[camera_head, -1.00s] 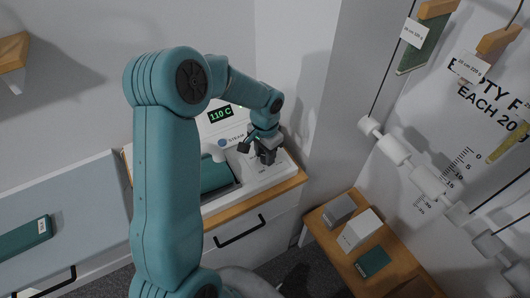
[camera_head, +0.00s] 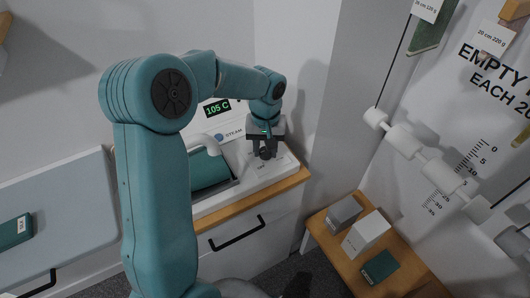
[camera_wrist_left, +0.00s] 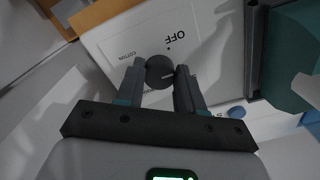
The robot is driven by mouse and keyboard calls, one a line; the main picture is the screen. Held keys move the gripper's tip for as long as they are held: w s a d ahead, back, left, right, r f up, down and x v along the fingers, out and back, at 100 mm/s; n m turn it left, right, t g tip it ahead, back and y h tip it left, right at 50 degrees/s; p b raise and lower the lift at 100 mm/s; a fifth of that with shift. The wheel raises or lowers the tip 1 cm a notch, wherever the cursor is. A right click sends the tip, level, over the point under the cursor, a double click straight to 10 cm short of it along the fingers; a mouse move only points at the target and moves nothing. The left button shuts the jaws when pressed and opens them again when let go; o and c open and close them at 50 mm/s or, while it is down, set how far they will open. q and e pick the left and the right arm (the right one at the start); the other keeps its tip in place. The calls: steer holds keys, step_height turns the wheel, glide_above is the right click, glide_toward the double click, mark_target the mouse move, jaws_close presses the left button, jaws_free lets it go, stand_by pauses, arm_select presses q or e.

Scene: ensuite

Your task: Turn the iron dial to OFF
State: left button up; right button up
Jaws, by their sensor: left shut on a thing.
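The iron dial (camera_wrist_left: 160,72) is a dark round knob on a white panel (camera_wrist_left: 110,38). The word OFF and a small dot are printed beyond it in the wrist view, and COTTON is printed to its left. A short pale mark shows on the dial's lower right, not in line with the OFF dot. My left gripper (camera_wrist_left: 159,76) is shut on the dial, one finger on each side. In the head view my left gripper (camera_head: 266,150) points down at the right end of the white station, largely hiding the dial.
A lit display (camera_head: 217,108) reads 105 C behind the gripper. A teal iron (camera_head: 209,171) with a pale handle lies left of the dial. A wooden stand (camera_head: 330,236) with small boxes is at the right. A wall corner rises close behind the gripper.

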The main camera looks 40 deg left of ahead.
arm_select(q)
steer(key=n, duration=0.1)
steer(key=n+b, duration=0.1)
steer(key=n, duration=0.1)
steer(key=n+b, duration=0.1)
steer(key=shift+w+a, duration=0.15)
steer(key=shift+w, duration=0.1)
steer(key=n+b, duration=0.1)
steer(key=n, duration=0.3)
steer(key=shift+r+n, duration=0.15)
steer(key=shift+n, duration=0.15)
steer(key=shift+n+b, duration=0.3)
steer(key=o, duration=1)
steer(key=shift+o, duration=0.2)
